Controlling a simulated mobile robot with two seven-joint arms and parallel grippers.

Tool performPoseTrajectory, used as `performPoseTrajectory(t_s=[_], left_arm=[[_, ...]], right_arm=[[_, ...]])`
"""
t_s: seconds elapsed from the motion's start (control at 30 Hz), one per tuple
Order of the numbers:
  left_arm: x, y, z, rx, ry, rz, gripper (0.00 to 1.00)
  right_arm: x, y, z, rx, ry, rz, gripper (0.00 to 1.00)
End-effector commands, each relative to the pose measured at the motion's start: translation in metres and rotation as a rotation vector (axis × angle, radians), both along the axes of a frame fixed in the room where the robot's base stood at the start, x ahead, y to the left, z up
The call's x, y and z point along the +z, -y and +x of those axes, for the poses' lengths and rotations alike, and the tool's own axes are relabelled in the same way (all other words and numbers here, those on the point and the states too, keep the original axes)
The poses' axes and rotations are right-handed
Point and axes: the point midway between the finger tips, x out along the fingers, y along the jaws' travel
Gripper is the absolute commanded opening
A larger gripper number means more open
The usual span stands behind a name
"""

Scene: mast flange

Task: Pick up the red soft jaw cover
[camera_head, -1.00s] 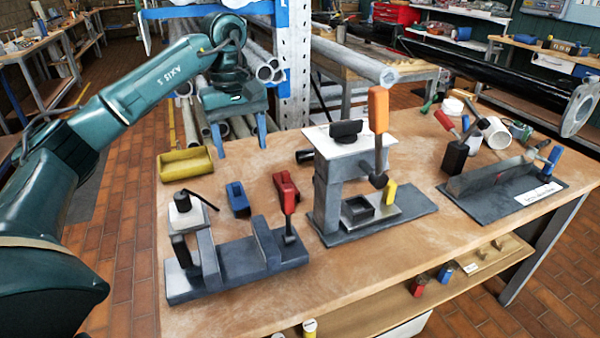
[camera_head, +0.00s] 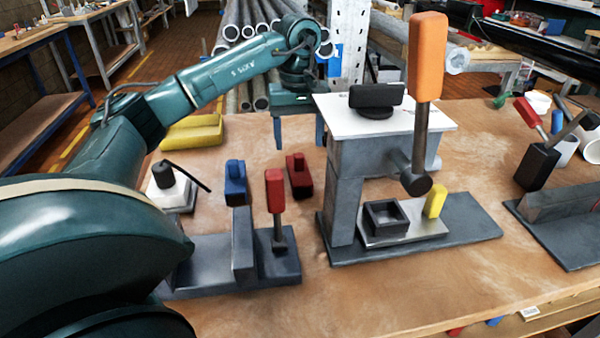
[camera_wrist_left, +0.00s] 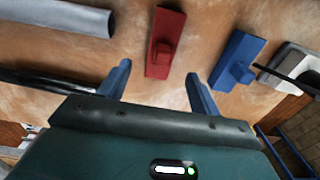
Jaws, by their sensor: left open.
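The red soft jaw cover (camera_head: 299,178) lies on the wooden bench, behind the red-handled clamp and left of the grey press stand. It also shows in the left wrist view (camera_wrist_left: 163,50), top centre, just beyond the gap between the fingers. My left gripper (camera_head: 298,132) is open and empty, with two blue fingers, behind and apart from the cover in the head view. In the left wrist view its fingertips (camera_wrist_left: 159,73) are spread wider than the cover. A similar blue jaw cover (camera_head: 236,183) lies to its left. My right gripper is in neither view.
The press stand (camera_head: 345,190) with its orange-handled lever (camera_head: 427,60) rises close to the right of the cover. The grey vise (camera_head: 225,260) with the red handle (camera_head: 275,190) stands in front. A yellow block (camera_head: 192,131) lies at the back left.

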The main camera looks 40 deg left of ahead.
Motion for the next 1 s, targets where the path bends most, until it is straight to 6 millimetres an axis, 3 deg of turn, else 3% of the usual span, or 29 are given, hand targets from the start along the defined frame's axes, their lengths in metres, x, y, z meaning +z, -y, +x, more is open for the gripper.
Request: performPoseTrajectory(t_s=[0.6, 0.87, 1.0], left_arm=[[-0.069, 0.002, -0.006, 0.001, -0.001, -0.001, 0.64], [-0.072, 0.002, -0.006, 0.0, 0.001, -0.001, 0.64], [-0.072, 0.002, -0.005, 0.0, 0.001, -0.001, 0.54]], right_arm=[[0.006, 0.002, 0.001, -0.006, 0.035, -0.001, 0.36], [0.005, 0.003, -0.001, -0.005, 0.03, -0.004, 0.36], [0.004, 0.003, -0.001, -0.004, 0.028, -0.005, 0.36]])
